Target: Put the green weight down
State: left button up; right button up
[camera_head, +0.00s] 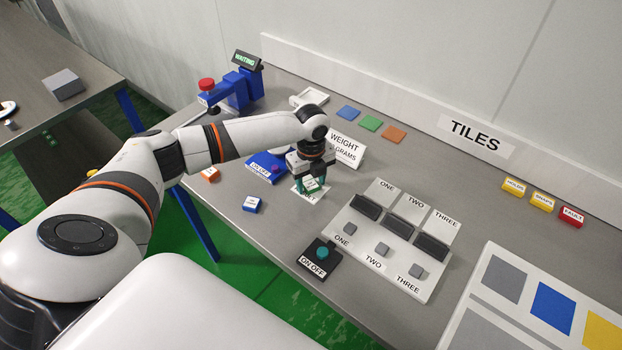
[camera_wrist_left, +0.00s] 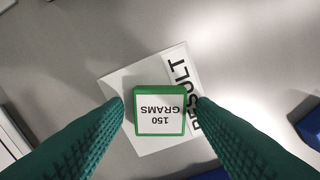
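The green weight (camera_wrist_left: 160,111), a small block with a white face reading 150 GRAMS, is between my left fingertips, over the white RESULT card (camera_wrist_left: 118,84). My left gripper (camera_wrist_left: 158,103) has its dark green fingers on both sides of the weight. A narrow gap shows at the weight's left side, and the right finger is very close to it. In the head view my left gripper (camera_head: 311,185) points straight down at the card (camera_head: 300,196), and mostly hides the weight. The weight appears flat, on or just above the card. My right gripper is not in view.
A panel labelled ONE, TWO, THREE (camera_head: 350,222) lies to the right. A blue scale-like device (camera_head: 240,90) is at the back left. Coloured tiles (camera_head: 370,123) lie behind.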

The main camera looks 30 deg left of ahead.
aim_at(311, 185)
pick_arm(q)
jog(key=shift+o, duration=0.2)
notch_tip(311, 185, up, 12)
jog(key=b, duration=0.2)
jog(key=shift+r, duration=0.2)
dwell(0.5)
